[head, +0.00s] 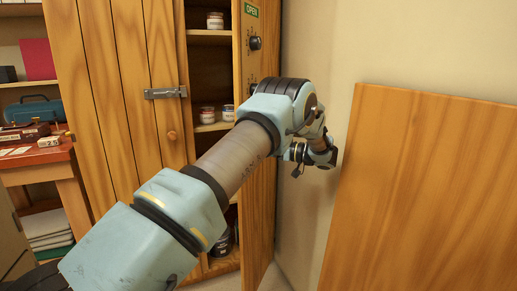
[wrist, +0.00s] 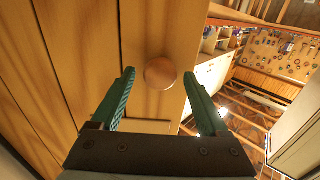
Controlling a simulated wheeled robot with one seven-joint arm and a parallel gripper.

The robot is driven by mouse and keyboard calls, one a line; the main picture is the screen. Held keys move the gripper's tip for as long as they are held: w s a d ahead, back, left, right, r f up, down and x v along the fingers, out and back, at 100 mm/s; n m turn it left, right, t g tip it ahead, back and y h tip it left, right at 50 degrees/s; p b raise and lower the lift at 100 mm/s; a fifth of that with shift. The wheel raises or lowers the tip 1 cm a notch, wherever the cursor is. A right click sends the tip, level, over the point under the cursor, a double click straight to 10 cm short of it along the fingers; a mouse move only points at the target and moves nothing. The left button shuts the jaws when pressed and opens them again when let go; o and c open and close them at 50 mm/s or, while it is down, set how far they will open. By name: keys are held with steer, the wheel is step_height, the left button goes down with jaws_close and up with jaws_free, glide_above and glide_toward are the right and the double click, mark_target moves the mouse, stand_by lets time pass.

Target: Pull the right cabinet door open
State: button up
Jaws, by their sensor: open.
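In the head view, the right side of the wooden cabinet stands open, showing shelves inside. A wooden panel (head: 262,62) at the right of this opening bears a green OPEN sign and dark knobs; I cannot tell surely whether it is the right door. The left door (head: 110,90), planked, with a metal latch and round knob, is closed. My gripper (head: 299,168) is at the right, beyond that panel. In the wrist view my gripper (wrist: 158,76) is open, its fingers on either side of a round wooden knob (wrist: 160,73) on a planked door (wrist: 85,50). Contact is unclear.
A plain wooden board (head: 430,190) stands at the right, near the beige wall (head: 320,50). Jars (head: 207,114) sit on the cabinet shelves. A red-topped bench (head: 40,155) with a blue toolbox (head: 35,110) is at the left.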

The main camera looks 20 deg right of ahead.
step_height(320, 180, up, 10)
steer(key=b, duration=0.1)
stand_by(0.4)
